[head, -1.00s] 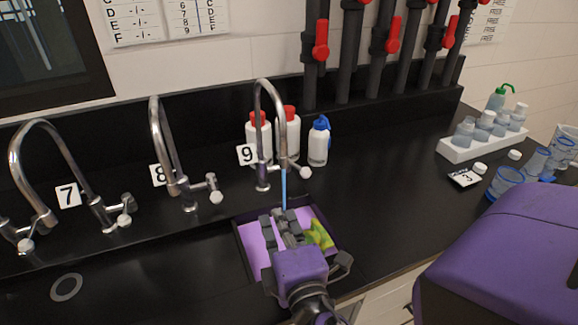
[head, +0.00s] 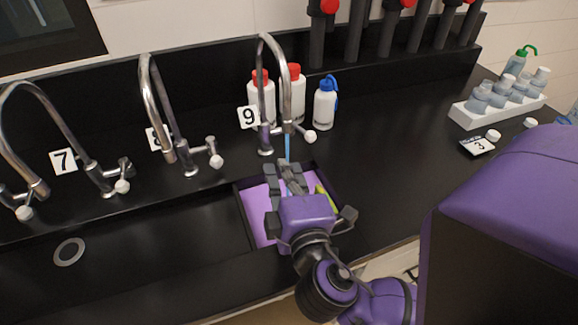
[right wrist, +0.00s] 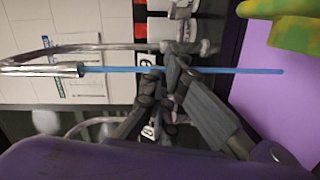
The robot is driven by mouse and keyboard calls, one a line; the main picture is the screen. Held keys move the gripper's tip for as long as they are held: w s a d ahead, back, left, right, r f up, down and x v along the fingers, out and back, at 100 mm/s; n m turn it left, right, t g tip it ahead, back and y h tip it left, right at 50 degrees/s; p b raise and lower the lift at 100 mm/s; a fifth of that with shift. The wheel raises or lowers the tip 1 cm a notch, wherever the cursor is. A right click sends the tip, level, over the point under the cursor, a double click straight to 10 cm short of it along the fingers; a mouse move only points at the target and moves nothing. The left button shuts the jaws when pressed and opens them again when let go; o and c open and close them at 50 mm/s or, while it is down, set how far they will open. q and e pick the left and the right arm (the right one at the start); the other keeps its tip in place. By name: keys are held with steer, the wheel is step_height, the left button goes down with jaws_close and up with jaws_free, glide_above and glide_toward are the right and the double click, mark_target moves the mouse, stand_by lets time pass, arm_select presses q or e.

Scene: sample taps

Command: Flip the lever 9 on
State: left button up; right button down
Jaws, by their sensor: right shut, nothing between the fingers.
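My right gripper (head: 289,168) is shut and empty, in front of the tap and below the lever, over the purple-floored sink. In the right wrist view the spout (right wrist: 60,70) is at left, and the blue stream (right wrist: 235,71) crosses by the fingertips (right wrist: 172,75). Contact with the lever is not visible. My left gripper is out of view.
Tap 8 (head: 150,95) and tap 7 (head: 60,115) stand to the left. White bottles (head: 325,108) stand behind and right of tap 9. A yellow-green item (right wrist: 285,25) lies in the purple sink (head: 256,205). A white bottle rack (head: 480,115) is at right.

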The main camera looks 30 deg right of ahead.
mark_target(300, 129)
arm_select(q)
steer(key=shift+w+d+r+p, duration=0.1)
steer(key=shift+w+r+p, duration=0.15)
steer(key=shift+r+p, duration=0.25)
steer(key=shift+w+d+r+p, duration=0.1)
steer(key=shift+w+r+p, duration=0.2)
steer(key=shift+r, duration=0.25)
arm_select(e)
steer(key=w+d+f, duration=0.1)
steer(key=w+d, duration=0.5)
steer(key=shift+w+d, duration=0.25)
steer(key=shift+w, duration=0.1)
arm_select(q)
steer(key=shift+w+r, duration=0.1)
arm_select(e)
steer(key=shift+d+f, duration=0.1)
